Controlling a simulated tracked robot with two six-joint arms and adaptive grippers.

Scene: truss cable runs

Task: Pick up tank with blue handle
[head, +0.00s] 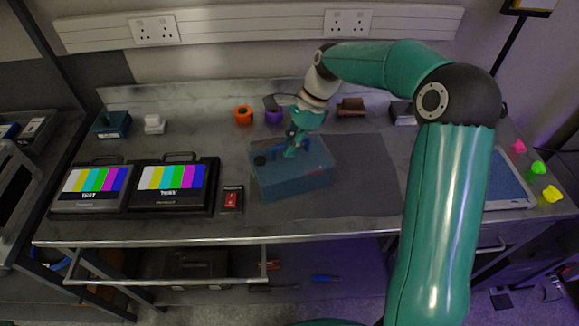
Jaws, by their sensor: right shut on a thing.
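The tank (297,181) is a translucent blue box with a dark round cap on its top left. It stands on the dark mat on the workbench, near the middle of the head view. Its blue handle (279,148) is on top, partly hidden by my gripper. My right gripper (291,150) comes down from above and is shut on the blue handle. I cannot tell whether the tank is touching the mat or slightly above it. My left gripper is not in view.
Two colour-bar monitors (168,186) and a small red-switch box (231,199) stand left of the tank. Orange (243,115) and purple (274,117) items sit behind it. The dark mat (366,175) is clear to its right. A flat screen (508,183) lies at right.

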